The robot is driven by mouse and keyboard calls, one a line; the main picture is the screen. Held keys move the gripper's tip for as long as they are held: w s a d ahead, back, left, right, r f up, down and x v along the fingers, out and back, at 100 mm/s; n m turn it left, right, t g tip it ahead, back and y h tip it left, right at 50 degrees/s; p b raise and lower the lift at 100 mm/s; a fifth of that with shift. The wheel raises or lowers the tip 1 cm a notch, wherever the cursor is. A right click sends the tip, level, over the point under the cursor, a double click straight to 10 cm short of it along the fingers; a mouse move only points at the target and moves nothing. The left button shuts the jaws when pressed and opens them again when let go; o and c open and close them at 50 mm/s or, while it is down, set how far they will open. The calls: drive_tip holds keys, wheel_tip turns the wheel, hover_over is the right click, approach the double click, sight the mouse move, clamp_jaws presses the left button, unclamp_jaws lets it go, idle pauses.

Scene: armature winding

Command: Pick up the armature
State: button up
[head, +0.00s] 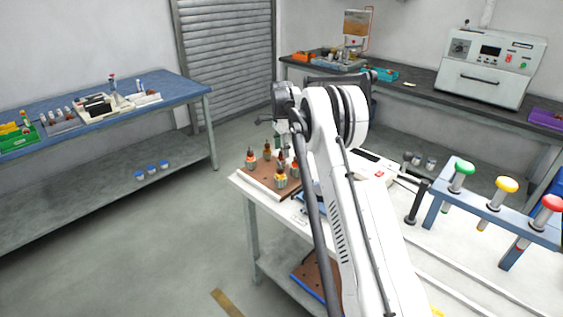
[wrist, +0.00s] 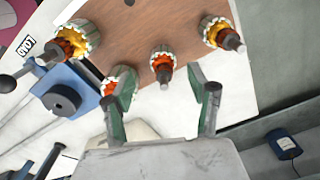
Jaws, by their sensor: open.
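Several armatures with grey ribbed cores, orange-yellow windings and dark shafts stand on a brown board (head: 262,178) at the white table's left corner. One armature (head: 251,160) shows at the board's left, another (head: 280,178) at its front. In the wrist view, my gripper (wrist: 164,92) is open and empty, with its green-edged fingers apart. One armature (wrist: 162,66) appears just beyond the gap between the fingertips. Another armature (wrist: 120,80) is partly hidden by the left finger. Further armatures are at upper left (wrist: 75,40) and upper right (wrist: 220,33). My arm hides part of the board in the head view.
A blue fixture (wrist: 65,98) with a dark round part sits beside the board. A blue rack (head: 490,212) with green, yellow and red-handled tools stands on the table's right. A blue-topped bench (head: 180,88) stands at left; open floor lies between.

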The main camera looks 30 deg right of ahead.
sight(281, 154)
drive_tip(key=shift+w+f, duration=0.15)
drive_tip(key=shift+f, duration=1.3)
drive_tip(key=shift+w+f, duration=0.1)
drive_tip(key=shift+f, duration=1.3)
clamp_jaws()
